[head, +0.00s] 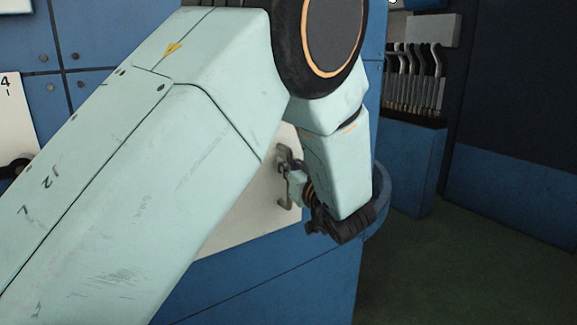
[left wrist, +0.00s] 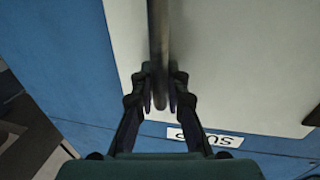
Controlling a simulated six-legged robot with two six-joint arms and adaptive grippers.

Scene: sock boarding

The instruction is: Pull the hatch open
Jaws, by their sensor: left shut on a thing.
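The hatch is a cream-white panel (head: 252,222) on a blue wall, partly hidden behind my left arm. It also fills much of the left wrist view (left wrist: 240,65). A grey bar handle (left wrist: 158,35) stands on it, and its bracket shows in the head view (head: 284,203). My left gripper (left wrist: 160,88) has its dark fingers on both sides of the bar and is shut on it. In the head view the left gripper (head: 286,178) is at the handle, partly hidden by its own wrist. The hatch looks flush with the wall. My right gripper is not in view.
A rack of grey levers (head: 415,75) stands above a blue cabinet (head: 408,160) at the back right. Another white panel (head: 14,115) with a dark knob is at the left edge. The dark green floor (head: 470,270) at the right is clear.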

